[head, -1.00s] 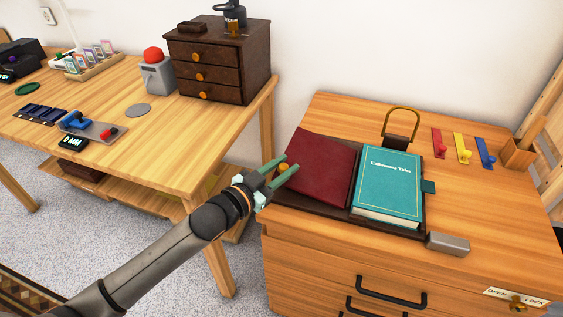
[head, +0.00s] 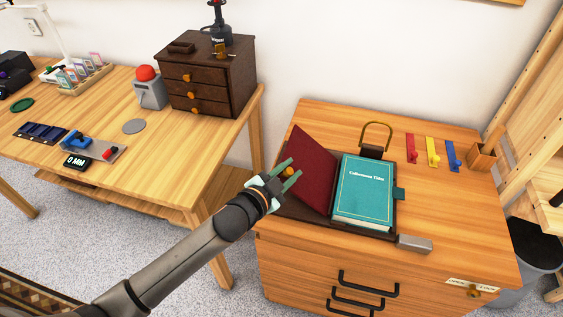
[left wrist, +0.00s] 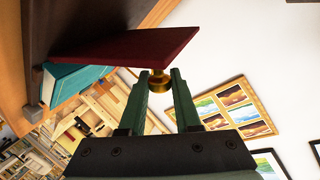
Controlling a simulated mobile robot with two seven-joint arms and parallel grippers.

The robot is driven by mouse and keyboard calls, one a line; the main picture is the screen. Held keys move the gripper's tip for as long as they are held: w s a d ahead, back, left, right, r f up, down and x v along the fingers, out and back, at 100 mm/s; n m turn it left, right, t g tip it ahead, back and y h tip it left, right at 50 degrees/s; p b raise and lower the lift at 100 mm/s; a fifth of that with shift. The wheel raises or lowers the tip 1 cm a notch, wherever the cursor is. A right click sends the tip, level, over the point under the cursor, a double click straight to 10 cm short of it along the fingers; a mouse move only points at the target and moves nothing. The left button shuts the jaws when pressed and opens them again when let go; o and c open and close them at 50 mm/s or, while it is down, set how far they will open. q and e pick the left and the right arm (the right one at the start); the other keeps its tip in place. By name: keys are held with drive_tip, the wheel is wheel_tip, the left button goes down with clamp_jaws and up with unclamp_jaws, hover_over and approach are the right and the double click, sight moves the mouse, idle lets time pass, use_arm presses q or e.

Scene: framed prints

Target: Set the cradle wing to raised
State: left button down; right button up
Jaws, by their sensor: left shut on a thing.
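The cradle wing (head: 314,168) is a dark red panel on the left of a dark brown cradle (head: 304,218). It stands tilted, its left side lifted off the cradle. A teal book (head: 363,198) lies on the cradle beside it. My left gripper (head: 294,167) is shut on the wing's small brass knob (head: 289,171) at the raised edge. In the left wrist view the fingers flank the knob (left wrist: 158,85), with the wing (left wrist: 125,47) beyond them. My right gripper is not in view.
The cradle rests on a wooden drawer cabinet (head: 450,212). A grey block (head: 414,244) is at its front right corner; a brass loop (head: 376,132) stands behind. Red, yellow and blue hooks (head: 432,152) lie at the back right. A table (head: 190,155) stands left.

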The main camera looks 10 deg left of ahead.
use_arm(q)
drive_tip(key=shift+d+r+p, duration=0.3)
drive_tip(key=shift+d+r, duration=0.05)
drive_tip(key=shift+r, duration=0.15)
drive_tip(key=shift+d+r+m+p, duration=0.1)
drive_tip(key=shift+d+m+p, duration=0.35)
drive_tip(key=shift+m+p, duration=0.1)
drive_tip(key=shift+y, duration=0.3)
drive_tip(key=c, duration=0.6)
unclamp_jaws()
drive_tip(key=v, duration=1.2)
drive_tip(key=shift+s, duration=0.25)
drive_tip(key=shift+a, duration=0.1)
